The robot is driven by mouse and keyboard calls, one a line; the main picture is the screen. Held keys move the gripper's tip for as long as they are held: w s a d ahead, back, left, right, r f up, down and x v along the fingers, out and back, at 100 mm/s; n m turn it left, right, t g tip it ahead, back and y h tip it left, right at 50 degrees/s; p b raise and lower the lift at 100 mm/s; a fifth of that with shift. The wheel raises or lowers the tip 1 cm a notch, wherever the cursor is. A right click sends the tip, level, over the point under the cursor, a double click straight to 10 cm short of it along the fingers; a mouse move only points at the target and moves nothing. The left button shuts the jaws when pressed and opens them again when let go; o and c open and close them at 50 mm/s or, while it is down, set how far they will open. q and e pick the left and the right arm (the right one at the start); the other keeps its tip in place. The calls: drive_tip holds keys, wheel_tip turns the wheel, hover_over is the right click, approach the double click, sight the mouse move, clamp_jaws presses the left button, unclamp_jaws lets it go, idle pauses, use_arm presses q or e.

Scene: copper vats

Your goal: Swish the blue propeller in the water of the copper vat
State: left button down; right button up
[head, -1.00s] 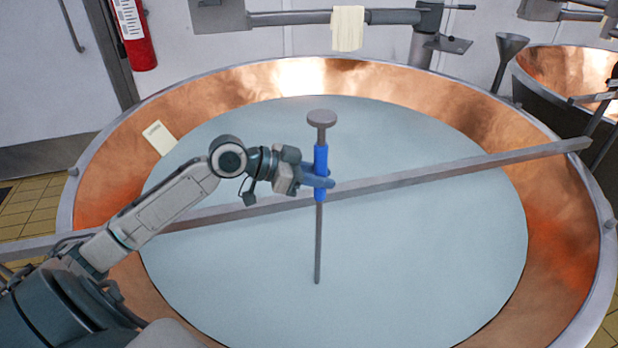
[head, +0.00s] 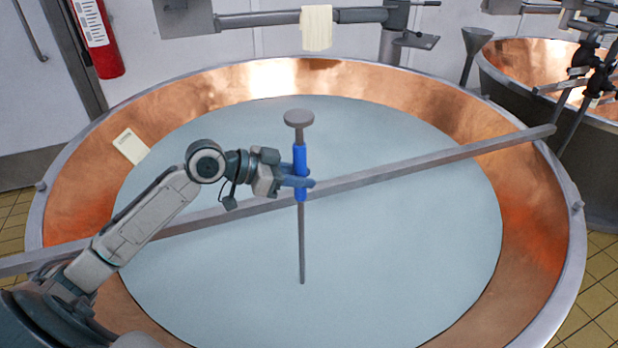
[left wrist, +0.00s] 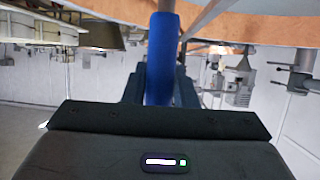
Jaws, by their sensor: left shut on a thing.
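The copper vat (head: 530,230) fills most of the head view and holds pale blue-grey water (head: 400,250). My left gripper (head: 300,183) is shut on the blue sleeve of the propeller (head: 300,160), which stands upright over the vat. The propeller has a grey round disc on top and a thin grey rod below. The rod's lower end shows against the water; I cannot tell whether it dips in. In the left wrist view the blue sleeve (left wrist: 161,62) sits between the dark fingers (left wrist: 160,92). My right gripper is not in view.
A grey bar (head: 420,165) lies across the vat, passing behind the rod. A pale label (head: 130,146) is on the copper wall at left. A second vat (head: 525,70) stands at back right. A cloth (head: 316,28) hangs on a grey arm behind the vat.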

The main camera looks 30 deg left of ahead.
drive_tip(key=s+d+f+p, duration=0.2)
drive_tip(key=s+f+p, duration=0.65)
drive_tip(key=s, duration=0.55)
use_arm(q)
drive_tip(key=s+a+p, duration=0.4)
drive_tip(key=a+p, duration=0.2)
drive_tip(key=a, duration=0.4)
drive_tip(key=shift+s+a, duration=0.3)
drive_tip(key=shift+a, duration=0.05)
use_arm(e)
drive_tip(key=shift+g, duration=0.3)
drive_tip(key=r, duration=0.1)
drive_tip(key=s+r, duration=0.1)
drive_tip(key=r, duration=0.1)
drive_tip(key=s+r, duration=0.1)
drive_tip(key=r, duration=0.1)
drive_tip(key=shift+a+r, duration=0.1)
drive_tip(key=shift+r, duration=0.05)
